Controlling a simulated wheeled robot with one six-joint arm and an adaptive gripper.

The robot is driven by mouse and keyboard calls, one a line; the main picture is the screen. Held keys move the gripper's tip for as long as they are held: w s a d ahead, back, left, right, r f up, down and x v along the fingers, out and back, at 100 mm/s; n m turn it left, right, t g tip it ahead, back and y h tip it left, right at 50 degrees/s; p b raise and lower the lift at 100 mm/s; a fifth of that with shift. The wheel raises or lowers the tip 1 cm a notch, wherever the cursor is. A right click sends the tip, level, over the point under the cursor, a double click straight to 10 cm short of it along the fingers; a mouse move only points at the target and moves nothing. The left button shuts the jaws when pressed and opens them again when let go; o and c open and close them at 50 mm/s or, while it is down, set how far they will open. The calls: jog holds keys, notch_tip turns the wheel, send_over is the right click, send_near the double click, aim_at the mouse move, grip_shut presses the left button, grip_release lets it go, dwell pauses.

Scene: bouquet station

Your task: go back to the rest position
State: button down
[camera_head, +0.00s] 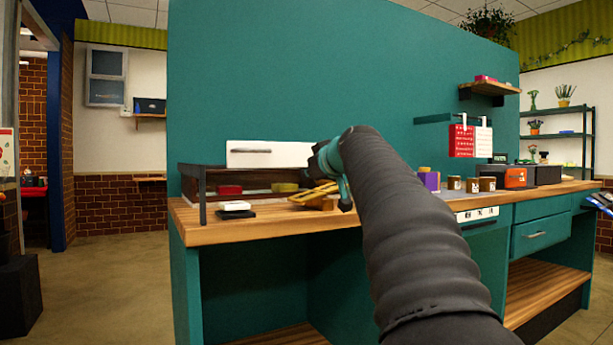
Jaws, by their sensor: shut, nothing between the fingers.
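My gripper (344,198) is at the end of my dark, ribbed arm, over the left part of the wooden worktop (290,225). It is seen from behind and is partly hidden by my arm. Its fingers look shut, with nothing visible held in them. A yellow slatted object (314,195) on a wooden base lies just left of and below the gripper. I cannot tell from this view whether they touch.
A red item (230,190) and a white box (235,206) are to the left. A purple box (430,180), several small jars and an orange box (502,178) are to the right.

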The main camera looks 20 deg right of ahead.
dwell(0.3)
jog(key=s+a+f+m+g+y+p, duration=0.1)
jog(key=s+a+f+m+g+p, duration=0.3)
jog(key=s+a+f, duration=0.95)
jog(key=s+a+f+g+p, duration=0.1)
jog(key=s+a+f+g, duration=0.1)
jog(key=s+f, duration=0.9)
jog(key=s+a+f+g+h+p, duration=0.1)
jog(key=s+a+f+g, duration=0.1)
jog(key=s+f, duration=0.8)
jog(key=s+g, duration=0.1)
jog(key=s, duration=0.2)
jog(key=shift+s+f+g, duration=0.2)
jog(key=shift+f+g, duration=0.2)
